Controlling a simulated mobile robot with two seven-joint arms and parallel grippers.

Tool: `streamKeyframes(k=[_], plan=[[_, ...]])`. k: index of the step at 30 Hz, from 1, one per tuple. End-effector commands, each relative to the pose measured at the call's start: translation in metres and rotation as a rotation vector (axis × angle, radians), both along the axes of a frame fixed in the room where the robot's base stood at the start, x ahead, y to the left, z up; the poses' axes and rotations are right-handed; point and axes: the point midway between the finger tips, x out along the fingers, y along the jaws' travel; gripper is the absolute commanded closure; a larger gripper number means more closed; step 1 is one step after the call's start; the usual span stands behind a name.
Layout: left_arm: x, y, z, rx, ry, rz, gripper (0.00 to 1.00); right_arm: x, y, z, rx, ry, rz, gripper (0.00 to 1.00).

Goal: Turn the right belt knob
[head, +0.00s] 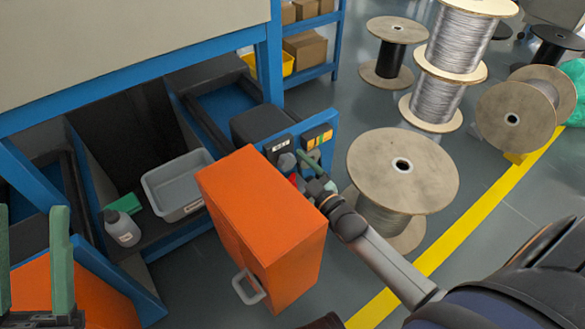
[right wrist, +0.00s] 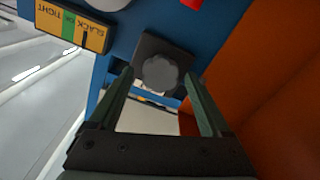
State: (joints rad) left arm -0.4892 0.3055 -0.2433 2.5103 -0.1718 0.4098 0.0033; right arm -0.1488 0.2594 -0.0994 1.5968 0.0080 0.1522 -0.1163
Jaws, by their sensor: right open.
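A dark grey, lobed knob (right wrist: 162,73) on a black square plate shows in the right wrist view, on a blue panel. My right gripper (right wrist: 158,88) is open, with its green fingers on either side of the view and the knob ahead between them. No contact with the knob is visible. In the head view my right gripper (head: 308,162) is at the panel beside the orange door, and its arm hides part of the panel. My left gripper (head: 32,262) is at the lower left with its green fingers apart and nothing visible between them.
A SLACK/OK/TIGHT gauge (right wrist: 72,27) sits beside the knob. The orange door (head: 265,220) stands close beside my right gripper. A wooden cable spool (head: 400,165) stands right of the panel. A grey bin (head: 178,185) and bottle (head: 122,228) are inside the blue frame.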

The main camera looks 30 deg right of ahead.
Motion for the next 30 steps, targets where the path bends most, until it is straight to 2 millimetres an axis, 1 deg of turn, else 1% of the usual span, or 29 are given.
streamKeyframes(k=[5, 8, 27, 30], plan=[[-0.0002, -0.0003, 0.0003, 0.001, 0.000, -0.001, 0.50, -0.0001, 0.0003, -0.0001, 0.000, 0.000, 0.000, 0.18], [-0.0002, -0.0005, 0.0002, 0.002, -0.001, -0.002, 0.50, -0.0002, 0.0003, -0.0001, 0.000, 0.000, 0.000, 0.28], [-0.0008, -0.0012, 0.0000, 0.008, -0.004, -0.005, 0.50, -0.0006, 0.0004, -0.0003, 0.000, 0.000, 0.001, 1.00], [-0.0008, -0.0012, 0.0003, 0.008, -0.004, -0.005, 0.50, -0.0007, 0.0003, -0.0003, 0.001, 0.000, 0.001, 1.00]])
